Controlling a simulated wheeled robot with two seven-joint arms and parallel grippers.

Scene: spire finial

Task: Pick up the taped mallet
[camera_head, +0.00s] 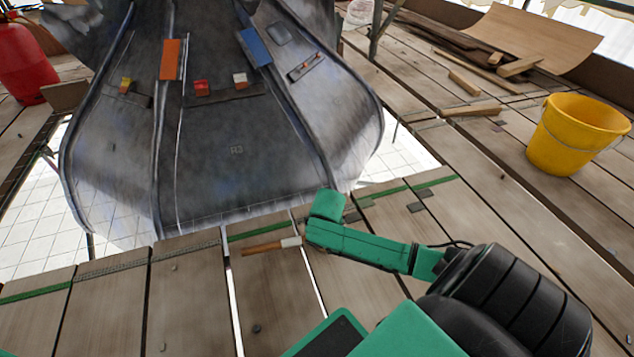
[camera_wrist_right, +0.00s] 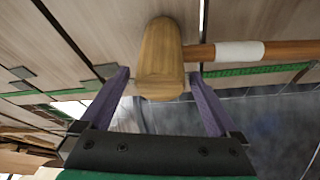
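The taped mallet lies on the plank deck. In the head view its wooden handle (camera_head: 262,248) and white tape band (camera_head: 290,242) show, and its head is hidden behind my right arm. In the right wrist view the mallet's thick wooden head (camera_wrist_right: 160,62) is in front of my right gripper (camera_wrist_right: 158,74), with the white-taped handle (camera_wrist_right: 240,51) running off to the right. The two purple fingers are apart, one on each side of the lower end of the head. I cannot tell whether they touch it. My left gripper is not in view.
A large dark metal spire piece (camera_head: 235,150) with coloured blocks stands just beyond the mallet, over an opening in the deck. A yellow bucket (camera_head: 575,135) stands at right, a red cylinder (camera_head: 22,65) at far left. Timber offcuts (camera_head: 470,108) lie at back right. The front planks are mostly clear.

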